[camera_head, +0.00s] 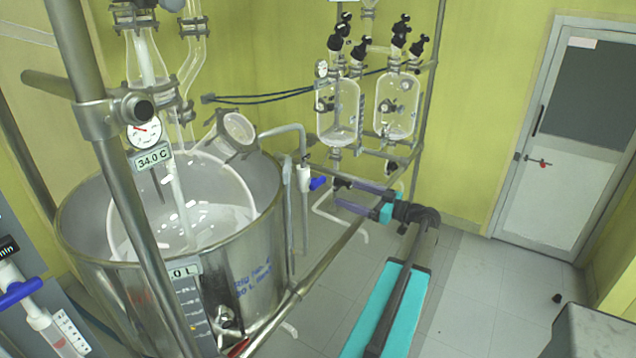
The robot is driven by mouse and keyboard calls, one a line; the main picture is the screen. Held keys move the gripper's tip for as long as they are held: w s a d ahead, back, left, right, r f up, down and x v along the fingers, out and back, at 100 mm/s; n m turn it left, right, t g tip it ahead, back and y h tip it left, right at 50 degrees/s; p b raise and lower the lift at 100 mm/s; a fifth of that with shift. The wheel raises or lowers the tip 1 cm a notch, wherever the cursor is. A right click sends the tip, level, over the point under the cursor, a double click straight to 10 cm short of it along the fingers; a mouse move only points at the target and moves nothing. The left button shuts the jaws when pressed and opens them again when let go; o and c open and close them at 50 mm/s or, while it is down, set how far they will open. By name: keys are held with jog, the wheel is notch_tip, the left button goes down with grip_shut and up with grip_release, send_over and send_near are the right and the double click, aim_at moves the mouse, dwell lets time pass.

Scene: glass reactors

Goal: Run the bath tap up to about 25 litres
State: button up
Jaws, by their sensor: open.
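The steel bath (270,290) stands at the left with a round glass vessel (200,205) inside it. The tap (304,178) is a pale valve with a blue handle (318,183) on a bent pipe (285,130) at the bath's right rim. My gripper (344,193) is open, its two purple fingers pointing left. It is right of the blue handle, apart from it in the picture, with nothing between the fingers. Any running water cannot be made out.
A steel frame post (110,160) and a rail (320,270) run in front of the bath. A dial with a 34.0 C label (153,158) hangs above it. Two glass reactors (338,110) stand behind my gripper. Open floor (480,290) lies right, towards a door (560,130).

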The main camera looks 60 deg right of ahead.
aim_at(321, 184)
jog(key=w+p, duration=0.3)
jog(key=w, duration=1)
jog(key=shift+w+p, duration=0.3)
jog(key=shift+c, duration=0.4)
